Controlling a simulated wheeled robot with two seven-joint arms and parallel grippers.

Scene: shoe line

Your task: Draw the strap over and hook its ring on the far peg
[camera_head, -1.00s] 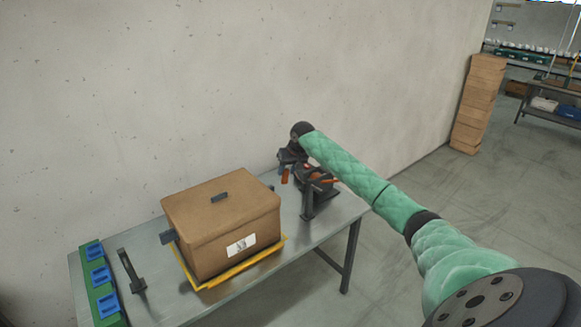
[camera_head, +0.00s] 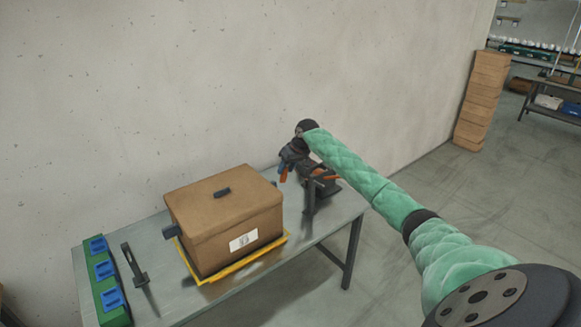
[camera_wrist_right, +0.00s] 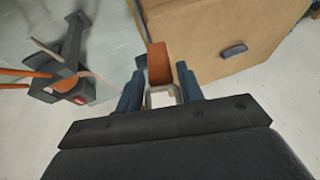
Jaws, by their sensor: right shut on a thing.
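My right gripper (camera_head: 288,165) is behind the box's right end, above the table, beside a dark stand (camera_head: 310,198). In the right wrist view its fingers (camera_wrist_right: 158,92) are closed around a pale grey ring-like bracket (camera_wrist_right: 161,97), with an orange-brown strap tab (camera_wrist_right: 159,62) at it. An orange strap band (camera_wrist_right: 14,74) shows by the dark stand in that view; its link to the tab is not clear. A dark upright post (camera_head: 133,265), likely the far peg, stands left of the box. My left gripper is out of view.
A closed brown box (camera_head: 225,215) with dark side knobs sits on a yellow frame (camera_head: 236,269) on the grey table (camera_head: 325,228). A green strip with blue trays (camera_head: 106,280) lies at the left edge. A wall is behind; stacked boxes (camera_head: 481,100) stand far right.

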